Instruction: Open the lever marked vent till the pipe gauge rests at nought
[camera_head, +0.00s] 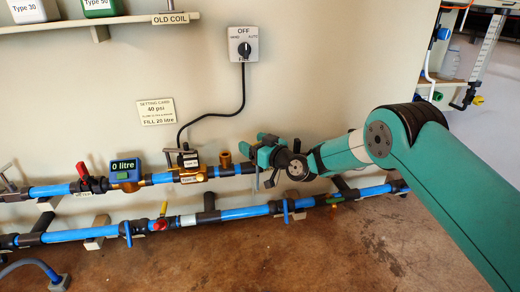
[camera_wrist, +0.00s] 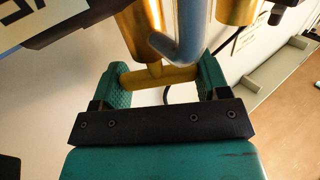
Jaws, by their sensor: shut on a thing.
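My gripper (camera_head: 266,153) is at the upper pipe, right of a brass fitting (camera_head: 226,160). In the wrist view its green fingers (camera_wrist: 166,80) are shut on a brass-coloured crosspiece (camera_wrist: 152,76). A bent grey-blue lever (camera_wrist: 182,35) hangs close in front of that crosspiece. I cannot tell which of these, if either, is the vent lever; no vent label is readable. I cannot make out a dial pipe gauge; my gripper hides part of the pipe there. A blue meter (camera_head: 125,170) on the upper pipe reads 0 litre.
A red lever (camera_head: 83,172) stands left of the meter. A solenoid valve (camera_head: 190,165) sits right of it. The lower pipe (camera_head: 83,233) carries blue levers (camera_head: 126,232) and a yellow one (camera_head: 163,209). A switch box (camera_head: 243,44) is on the wall. The floor in front is clear.

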